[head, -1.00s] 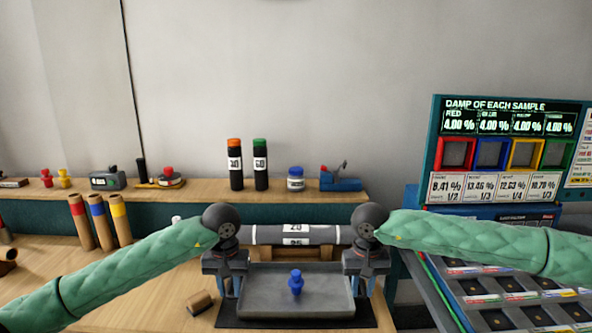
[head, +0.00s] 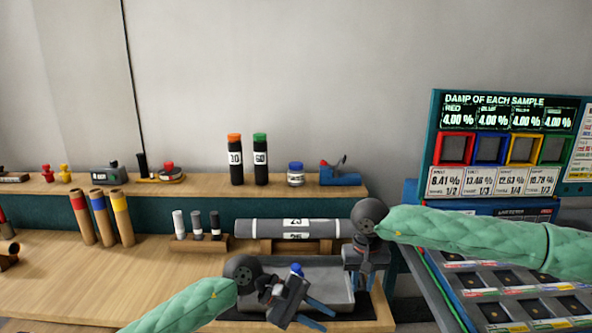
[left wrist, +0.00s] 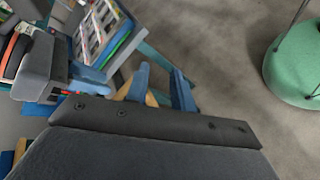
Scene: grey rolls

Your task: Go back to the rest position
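A grey roll with white number labels (head: 262,229) lies level on a wooden stand behind the grey tray (head: 330,277). My left gripper (head: 326,317) is low in front of the tray, tilted toward the right, its blue fingers apart with nothing between them. Its fingers also show apart in the left wrist view (left wrist: 160,88). My right gripper (head: 364,284) points down at the tray's right side, close to the roll's right end. Its blue fingers look apart and empty. The blue-topped piece (head: 296,269) in the tray is mostly hidden by my left gripper.
A small rack (head: 200,243) with several small cylinders stands left of the roll. Cardboard tubes (head: 103,217) stand further left. Bottles (head: 236,160) and a blue tool (head: 340,178) line the shelf. A sample console (head: 500,150) is at right. The bench's left front is clear.

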